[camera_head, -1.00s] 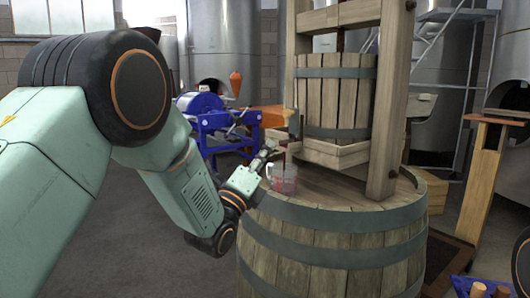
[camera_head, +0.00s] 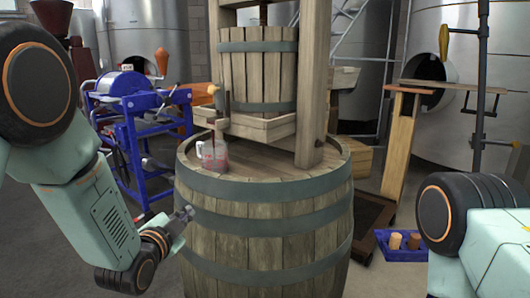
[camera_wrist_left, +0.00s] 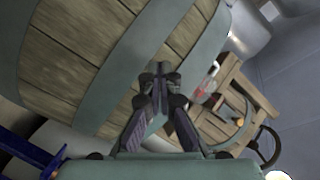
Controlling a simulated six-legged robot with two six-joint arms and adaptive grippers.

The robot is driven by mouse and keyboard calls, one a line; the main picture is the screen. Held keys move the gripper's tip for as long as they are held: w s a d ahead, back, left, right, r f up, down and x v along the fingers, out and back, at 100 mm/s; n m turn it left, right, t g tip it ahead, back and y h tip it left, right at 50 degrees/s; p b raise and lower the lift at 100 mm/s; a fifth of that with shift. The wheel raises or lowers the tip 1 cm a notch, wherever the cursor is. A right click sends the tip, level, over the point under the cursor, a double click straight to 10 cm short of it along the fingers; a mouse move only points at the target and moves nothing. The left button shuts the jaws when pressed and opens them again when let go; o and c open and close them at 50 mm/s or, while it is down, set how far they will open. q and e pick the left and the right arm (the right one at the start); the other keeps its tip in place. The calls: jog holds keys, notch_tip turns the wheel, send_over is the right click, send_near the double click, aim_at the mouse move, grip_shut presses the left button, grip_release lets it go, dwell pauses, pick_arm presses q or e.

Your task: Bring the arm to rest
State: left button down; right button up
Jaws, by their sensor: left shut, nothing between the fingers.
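My left gripper (camera_head: 184,214) is beside the upper left side of the wooden barrel (camera_head: 265,232), below its top. It is shut and empty, and its closed fingers (camera_wrist_left: 159,78) also show in the left wrist view in front of the barrel staves. A clear jug (camera_head: 215,157) with red liquid stands upright on the barrel top, apart from the gripper, under the wooden press (camera_head: 258,75). Part of my right arm shows at the lower right of the head view. Its gripper is out of the picture.
A blue-framed machine (camera_head: 130,105) stands behind my left arm. A blue tray (camera_head: 400,249) with corks lies on the floor to the right of the barrel. A wooden stand (camera_head: 400,145) is behind it. Steel tanks (camera_head: 350,55) line the back.

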pick_arm(q)
jog(key=s+a+f+n+g+y+p, duration=0.25)
jog(key=s+f+n+g, duration=0.65)
jog(key=s+f, duration=1.05)
jog(key=s+f+n+g+p, duration=0.1)
jog(key=s+f+g, duration=0.1)
jog(key=s, duration=1)
jog(key=s+a+f+n+g+p, duration=0.1)
jog(key=s+f+n+g, duration=0.1)
jog(key=s, duration=1.1)
jog(key=f+g, duration=0.1)
jog(key=g, duration=0.1)
jog(key=shift+s+f+g, duration=0.15)
jog(key=shift+s+g, duration=0.05)
jog(key=shift+g, duration=0.2)
